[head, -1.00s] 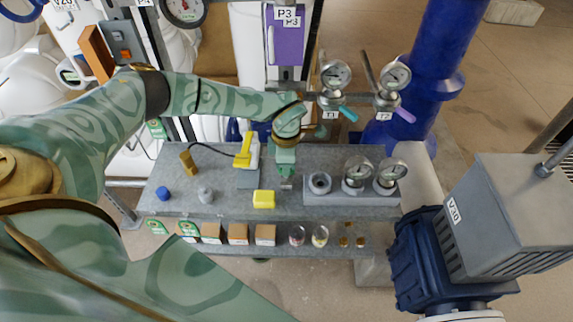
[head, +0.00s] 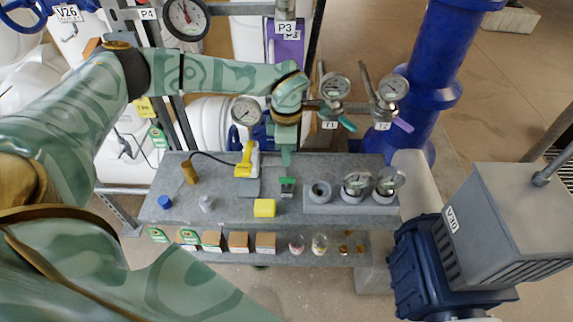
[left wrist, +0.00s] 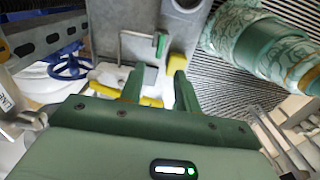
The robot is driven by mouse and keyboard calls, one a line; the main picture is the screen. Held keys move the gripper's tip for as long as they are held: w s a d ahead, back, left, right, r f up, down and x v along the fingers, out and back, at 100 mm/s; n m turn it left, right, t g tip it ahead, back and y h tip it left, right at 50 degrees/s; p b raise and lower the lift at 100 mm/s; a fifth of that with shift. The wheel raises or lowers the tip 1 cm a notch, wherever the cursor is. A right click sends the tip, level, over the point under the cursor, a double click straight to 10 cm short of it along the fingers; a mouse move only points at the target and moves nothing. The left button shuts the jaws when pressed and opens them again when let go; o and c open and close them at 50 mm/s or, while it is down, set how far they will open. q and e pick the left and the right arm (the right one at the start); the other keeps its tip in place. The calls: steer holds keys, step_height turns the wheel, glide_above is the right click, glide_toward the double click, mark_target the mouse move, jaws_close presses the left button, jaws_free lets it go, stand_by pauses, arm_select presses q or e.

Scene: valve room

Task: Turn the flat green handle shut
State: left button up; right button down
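A flat teal-green lever (head: 347,124) sits on the valve tagged T1, slanting down to the right. A small dark green piece (head: 287,187) stands on the grey bench; I cannot tell which of the two is the named handle. My left gripper (head: 286,156) is in front of the bench's back edge, just above that piece in the head view and left of the teal lever. In the left wrist view its two fingers (left wrist: 158,86) are apart with nothing between them. A green end on a bent metal rod (left wrist: 161,46) shows beyond them. My right gripper is not in view.
The grey bench (head: 230,210) carries a yellow tool (head: 246,160), a yellow block (head: 264,208) and a row of gauges at right. A purple lever (head: 402,124) is on valve T2. A blue pipe (head: 425,60) stands behind. The motor block (head: 505,210) fills the right.

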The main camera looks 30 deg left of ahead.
arm_select(q)
step_height(320, 180, up, 6)
steer(key=shift+r, duration=0.2)
stand_by(0.4)
